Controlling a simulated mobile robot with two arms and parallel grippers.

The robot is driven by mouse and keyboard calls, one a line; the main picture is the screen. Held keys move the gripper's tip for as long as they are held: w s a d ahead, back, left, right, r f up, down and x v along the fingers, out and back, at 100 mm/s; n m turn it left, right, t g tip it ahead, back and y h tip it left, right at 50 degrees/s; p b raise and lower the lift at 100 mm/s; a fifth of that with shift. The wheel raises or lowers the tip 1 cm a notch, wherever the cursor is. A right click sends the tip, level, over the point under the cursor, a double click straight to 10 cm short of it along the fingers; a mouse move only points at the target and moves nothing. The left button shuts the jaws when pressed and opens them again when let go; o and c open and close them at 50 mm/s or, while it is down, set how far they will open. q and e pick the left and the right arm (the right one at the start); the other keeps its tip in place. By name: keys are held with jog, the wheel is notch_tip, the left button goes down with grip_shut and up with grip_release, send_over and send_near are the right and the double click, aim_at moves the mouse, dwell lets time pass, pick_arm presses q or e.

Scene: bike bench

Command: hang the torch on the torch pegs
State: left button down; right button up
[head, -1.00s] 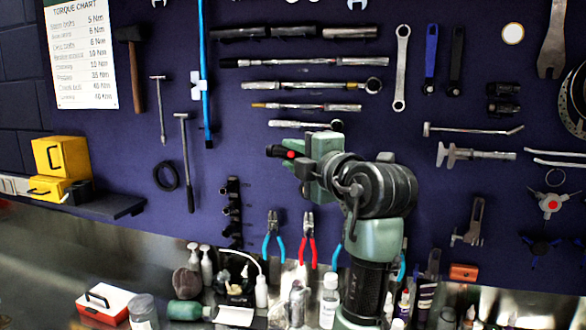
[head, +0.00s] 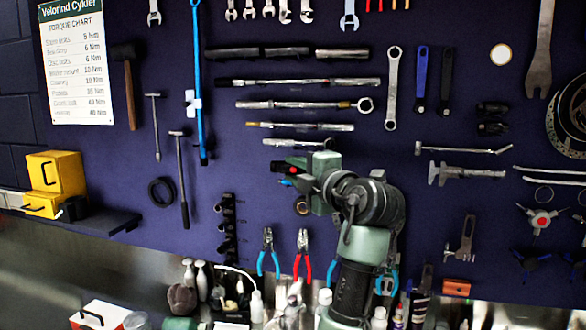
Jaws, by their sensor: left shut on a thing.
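My left gripper (head: 296,172) is in front of the tool wall, at the middle of the head view, its jaws toward the left. It is shut on a short dark piece with a red spot, which looks like the torch (head: 279,168). Most of the torch is hidden by the gripper, and its tilt is hard to tell. A small blue thing and a dark round thing (head: 300,205) show just below the jaws; I cannot tell what they are. I cannot make out the torch pegs. My right gripper is not in view.
Horizontal bar tools (head: 299,126) hang just above the gripper. A black rack strip (head: 228,230) is to its left. Blue pliers (head: 268,253) and red pliers (head: 302,255) hang below. Bottles stand on the bench. A yellow box (head: 55,172) is on a shelf at left.

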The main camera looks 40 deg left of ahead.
pick_arm(q)
jog(key=shift+w+a+p, duration=0.4)
jog(key=shift+w+p, duration=0.05)
jog(key=shift+w, duration=0.25)
jog(key=shift+w+a+p, duration=0.35)
jog(key=shift+w+p, duration=0.05)
jog(key=shift+w, duration=0.25)
jog(key=shift+w+a+f+b, duration=0.3)
jog(key=shift+w+b, duration=0.25)
jog(key=shift+b, duration=0.6)
jog(key=c, duration=1.1)
grip_release()
jog(key=b+v, duration=0.3)
jog(key=v, duration=0.5)
